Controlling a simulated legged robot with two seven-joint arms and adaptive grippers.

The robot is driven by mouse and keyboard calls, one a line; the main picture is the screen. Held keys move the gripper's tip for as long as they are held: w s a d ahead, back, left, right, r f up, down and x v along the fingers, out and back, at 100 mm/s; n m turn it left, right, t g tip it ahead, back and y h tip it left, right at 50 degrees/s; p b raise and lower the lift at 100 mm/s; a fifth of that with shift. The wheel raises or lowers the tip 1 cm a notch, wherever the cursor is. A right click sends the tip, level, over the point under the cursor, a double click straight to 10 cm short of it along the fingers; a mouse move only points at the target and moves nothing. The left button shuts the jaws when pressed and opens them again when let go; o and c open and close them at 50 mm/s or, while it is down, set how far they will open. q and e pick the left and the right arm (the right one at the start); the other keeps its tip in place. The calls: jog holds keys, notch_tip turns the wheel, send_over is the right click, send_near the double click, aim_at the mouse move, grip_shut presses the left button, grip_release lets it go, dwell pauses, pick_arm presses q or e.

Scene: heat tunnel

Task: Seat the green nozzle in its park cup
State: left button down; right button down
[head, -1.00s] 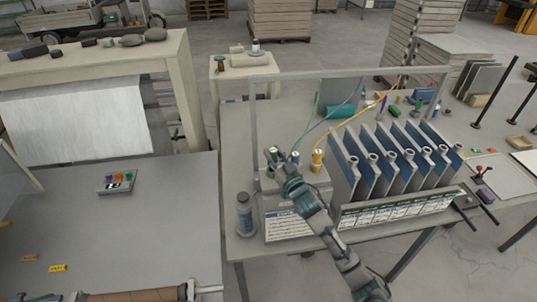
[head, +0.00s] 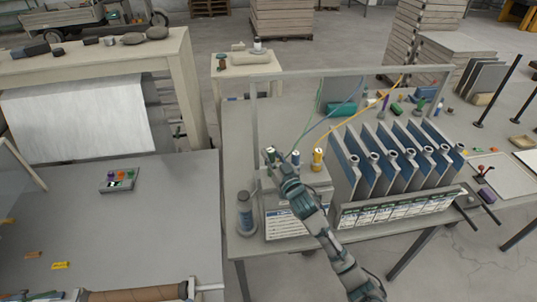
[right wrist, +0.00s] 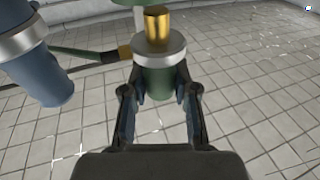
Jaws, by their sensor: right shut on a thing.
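The green nozzle (right wrist: 157,75), with a silver collar and a brass tip, sits between the two fingers of my right gripper (right wrist: 157,90) in the right wrist view. The fingers are shut on its green body, and the tip is clear of them. In the head view my right gripper (head: 280,165) is at the left top of a light grey stand (head: 318,180), with the green nozzle (head: 270,153) just beyond it. I cannot tell whether the nozzle touches a cup; its park cup is not clearly visible. My left gripper is not in view.
A blue nozzle (right wrist: 35,65) is close on the left in the wrist view. In the head view, the blue (head: 295,157) and yellow (head: 317,158) nozzles stand alongside, hoses rising behind. A grey frame (head: 350,74) spans above. A bottle (head: 245,212) stands left of the stand.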

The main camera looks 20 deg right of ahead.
jog(key=shift+a+r, duration=0.15)
jog(key=shift+a, duration=0.4)
jog(key=shift+a+r, duration=0.1)
jog(key=shift+a, duration=0.3)
jog(key=shift+d+p, duration=0.15)
jog(key=shift+p, duration=0.15)
jog(key=shift+d, duration=0.65)
jog(key=shift+d+f, duration=0.3)
jog(key=shift+d, duration=0.2)
jog(key=shift+a, duration=0.15)
jog(key=shift+a+f, duration=0.2)
jog(key=shift+a, duration=0.3)
jog(key=shift+a+f+b, duration=0.2)
jog(key=shift+a+b, duration=0.15)
jog(key=shift+d+f, duration=0.1)
jog(key=shift+f, duration=0.05)
jog(key=shift+d, duration=0.35)
jog(key=shift+d+r+p, duration=0.25)
jog(key=shift+p, duration=0.3)
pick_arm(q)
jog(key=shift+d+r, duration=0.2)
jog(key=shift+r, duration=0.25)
pick_arm(e)
jog(key=shift+a, duration=0.15)
